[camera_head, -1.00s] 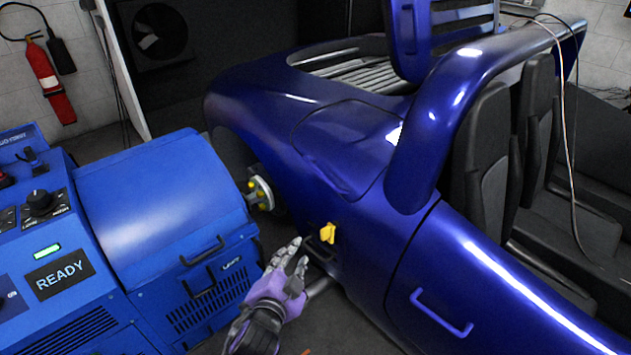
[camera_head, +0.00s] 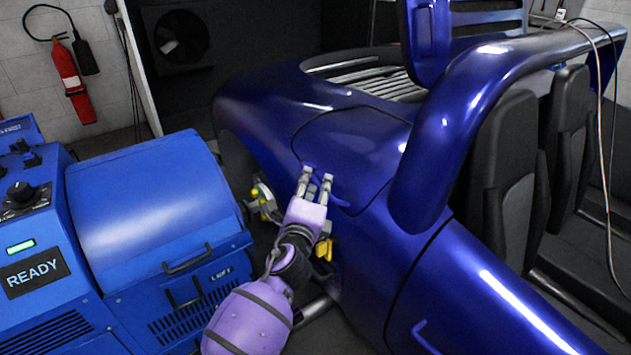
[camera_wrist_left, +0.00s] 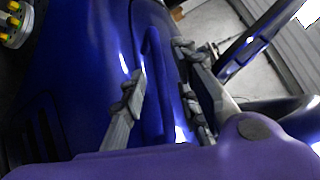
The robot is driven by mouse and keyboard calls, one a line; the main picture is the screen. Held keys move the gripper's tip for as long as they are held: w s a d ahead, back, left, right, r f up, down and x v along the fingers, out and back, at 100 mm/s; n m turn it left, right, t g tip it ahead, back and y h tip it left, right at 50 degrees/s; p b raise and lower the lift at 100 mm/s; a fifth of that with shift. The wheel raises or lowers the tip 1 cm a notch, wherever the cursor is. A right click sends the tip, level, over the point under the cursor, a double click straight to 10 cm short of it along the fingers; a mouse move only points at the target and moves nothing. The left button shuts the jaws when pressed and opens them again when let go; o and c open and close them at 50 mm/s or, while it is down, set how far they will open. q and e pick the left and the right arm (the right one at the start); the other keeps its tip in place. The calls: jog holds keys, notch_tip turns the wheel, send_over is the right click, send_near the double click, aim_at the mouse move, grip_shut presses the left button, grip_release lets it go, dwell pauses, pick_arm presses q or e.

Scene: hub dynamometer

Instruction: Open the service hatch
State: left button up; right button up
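The service hatch (camera_head: 362,138) appears as a seamed panel on the side of the dark blue car body and looks closed. A slim blue handle (camera_head: 342,202) is at its lower edge, partly hidden by my fingers in the head view. My left gripper (camera_head: 316,178) is at this edge with its fingers apart. In the left wrist view the left gripper (camera_wrist_left: 160,85) has one finger on each side of the upright-looking blue handle (camera_wrist_left: 157,70). Gaps show beside the bar, so the fingers seem not closed on it. My right gripper is not in view.
A blue dynamometer unit (camera_head: 150,200) with a READY display stands left of the car. The wheel hub (camera_head: 262,200) and a yellow part (camera_head: 324,249) are close to my left arm. Black seats (camera_head: 500,170) are at right. A fire extinguisher (camera_head: 73,85) hangs behind.

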pick_arm(q)
jog(key=shift+w+d, duration=0.15)
jog(key=shift+w, duration=0.55)
jog(key=shift+w+d, duration=0.15)
jog(key=shift+w, duration=0.55)
grip_shut()
